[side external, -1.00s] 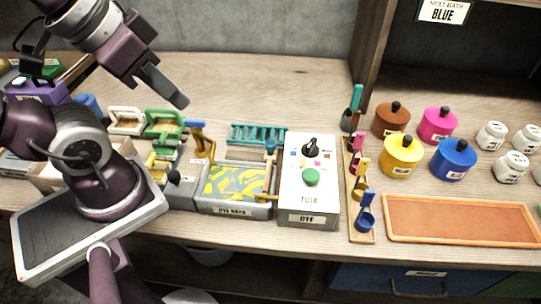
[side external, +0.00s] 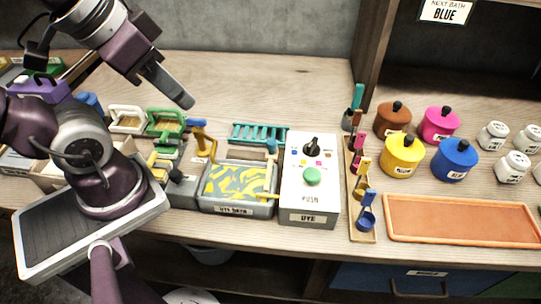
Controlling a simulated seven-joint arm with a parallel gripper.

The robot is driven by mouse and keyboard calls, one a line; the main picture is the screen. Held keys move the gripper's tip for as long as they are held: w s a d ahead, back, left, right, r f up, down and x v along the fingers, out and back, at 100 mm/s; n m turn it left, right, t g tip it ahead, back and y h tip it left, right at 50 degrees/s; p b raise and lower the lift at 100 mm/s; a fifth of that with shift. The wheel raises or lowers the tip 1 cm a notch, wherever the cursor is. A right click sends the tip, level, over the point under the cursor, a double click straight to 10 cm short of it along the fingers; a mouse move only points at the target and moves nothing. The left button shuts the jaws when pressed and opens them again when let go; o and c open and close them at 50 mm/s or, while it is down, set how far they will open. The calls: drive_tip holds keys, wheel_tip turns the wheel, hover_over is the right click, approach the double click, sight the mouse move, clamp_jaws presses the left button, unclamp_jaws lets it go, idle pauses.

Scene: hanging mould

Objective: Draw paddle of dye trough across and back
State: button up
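The dye trough is a grey box (side external: 238,210) with a label on its front, and yellow patches float on its grey-blue surface. An ochre upright piece (side external: 205,143) with a blue top stands at its back left corner. A thin ochre bar (side external: 263,195) lies at its right end beside the DYE box. I cannot tell which of these is the paddle. My gripper (side external: 184,98) hangs above the bench, up and left of the trough, apart from everything. Its fingers overlap in this view, so their opening is hidden. I see nothing held.
The white DYE box (side external: 309,200) with a black knob and green button stands right of the trough. A teal rack (side external: 258,133) lies behind. Green (side external: 165,123) and white (side external: 127,119) frames stand left. Ladles on a wooden strip (side external: 360,230), lidded pots and an orange tray (side external: 460,220) are right.

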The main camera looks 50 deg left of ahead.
drive_tip(key=o, duration=0.6)
drive_tip(key=w+f+g, duration=0.1)
drive_tip(key=w, duration=0.5)
drive_tip(key=shift+a+g, duration=0.2)
drive_tip(key=shift+g, duration=0.1)
drive_tip(key=g, duration=0.4)
hover_over(272, 141)
drive_tip(key=f, duration=1.4)
drive_tip(key=shift+s+d+f, duration=0.1)
drive_tip(key=shift+s, duration=0.1)
wheel_tip(272, 141, down, 7)
drive_tip(key=shift+w, duration=0.1)
drive_tip(key=shift+f, duration=0.5)
clamp_jaws()
